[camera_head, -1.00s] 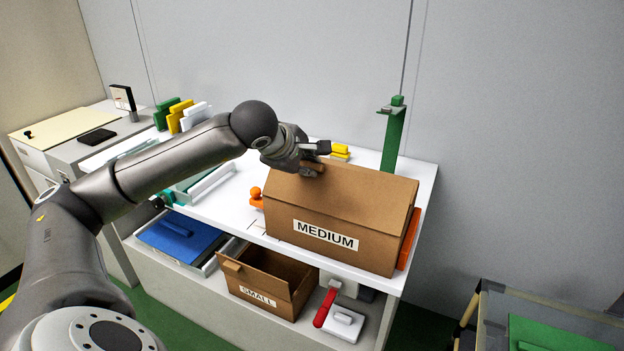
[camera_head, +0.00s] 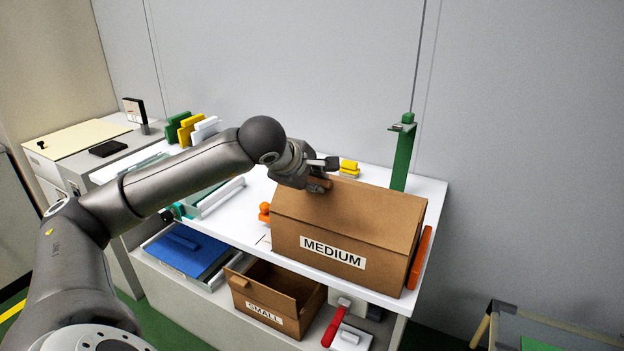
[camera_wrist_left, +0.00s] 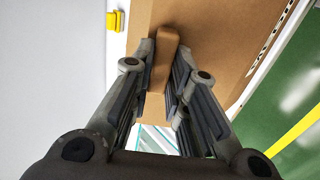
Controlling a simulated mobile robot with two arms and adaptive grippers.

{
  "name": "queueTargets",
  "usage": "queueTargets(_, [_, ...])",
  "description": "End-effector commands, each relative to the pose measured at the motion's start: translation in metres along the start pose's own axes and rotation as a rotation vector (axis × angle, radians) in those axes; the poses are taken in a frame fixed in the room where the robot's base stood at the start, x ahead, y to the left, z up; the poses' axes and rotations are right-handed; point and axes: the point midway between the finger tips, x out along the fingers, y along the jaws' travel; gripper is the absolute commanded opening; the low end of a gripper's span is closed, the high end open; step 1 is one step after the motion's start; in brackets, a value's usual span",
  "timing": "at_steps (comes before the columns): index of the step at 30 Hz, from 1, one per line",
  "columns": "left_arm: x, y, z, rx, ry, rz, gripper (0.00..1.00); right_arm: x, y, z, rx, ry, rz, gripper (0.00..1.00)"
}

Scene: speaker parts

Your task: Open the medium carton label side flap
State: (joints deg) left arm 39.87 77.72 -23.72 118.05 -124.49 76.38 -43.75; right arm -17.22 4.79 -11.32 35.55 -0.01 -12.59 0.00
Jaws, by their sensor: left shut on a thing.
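The medium carton (camera_head: 393,268) is a brown box with a MEDIUM label (camera_head: 333,252) on its front, standing on the white worktop. Its top flap on the label side (camera_head: 350,215) lies over the top, sloping towards the label face. My left gripper (camera_head: 322,176) is at the carton's upper left edge. In the left wrist view its fingers (camera_wrist_left: 163,85) are closed around a narrow brown tab (camera_wrist_left: 164,62) on the carton. The fingers hide part of the tab. My right gripper is not in view.
An orange piece (camera_head: 420,258) stands against the carton's right side, and a green post (camera_head: 403,155) rises behind. Yellow blocks (camera_head: 349,168) lie behind the gripper. The small carton (camera_head: 262,312) sits open on the shelf below, beside a red-handled item (camera_head: 335,325).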

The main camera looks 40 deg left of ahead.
Motion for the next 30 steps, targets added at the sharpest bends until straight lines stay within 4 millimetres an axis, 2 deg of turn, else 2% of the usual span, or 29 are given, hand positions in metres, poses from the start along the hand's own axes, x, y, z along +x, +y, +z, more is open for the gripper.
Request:
queueTargets(17, [-0.0006, 0.0011, 0.0005, 0.0, -0.002, 0.004, 0.0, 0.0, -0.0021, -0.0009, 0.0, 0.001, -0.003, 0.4])
queueTargets(18, [-0.0006, 0.0011, 0.0005, 0.0, -0.002, 0.004, 0.21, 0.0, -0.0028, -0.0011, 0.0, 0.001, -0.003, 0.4])
queueTargets(22, [-0.0005, 0.001, 0.0004, 0.0, -0.002, 0.003, 0.37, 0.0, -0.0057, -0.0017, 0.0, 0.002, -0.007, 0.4])
queueTargets(30, [-0.0002, 0.0003, 0.0002, 0.0, -0.001, 0.001, 0.38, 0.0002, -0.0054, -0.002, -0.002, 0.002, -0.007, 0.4])
